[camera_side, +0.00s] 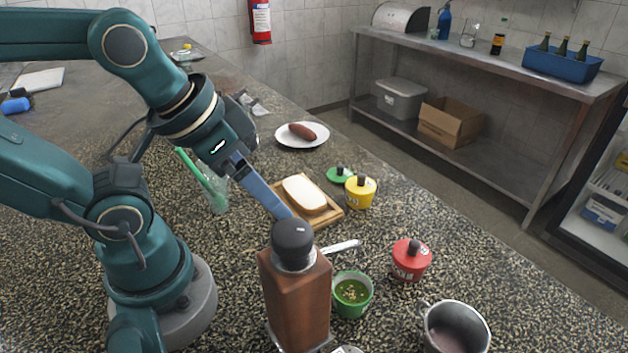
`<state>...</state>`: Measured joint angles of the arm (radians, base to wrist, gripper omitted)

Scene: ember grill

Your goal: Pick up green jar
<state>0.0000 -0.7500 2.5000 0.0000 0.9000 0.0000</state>
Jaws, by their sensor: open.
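The green jar (352,296) stands upright and without a lid on the speckled counter, with green contents showing inside. A green lid (340,175) with a dark knob lies further back, beside the yellow jar. My gripper (284,213) is open and points down to the right, up and left of the green jar and apart from it. Its blue fingers overlap each other in this view, and their tips are near the top of the wooden pepper mill (297,295). The mill stands in front, just left of the green jar.
A yellow lidded jar (360,193) and a red lidded jar (411,261) stand right of a board (331,217) with bread (304,195). A metal pot (456,328) is at front right. A plate (317,139) holds a sausage-like item. The counter's right edge is near the red jar.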

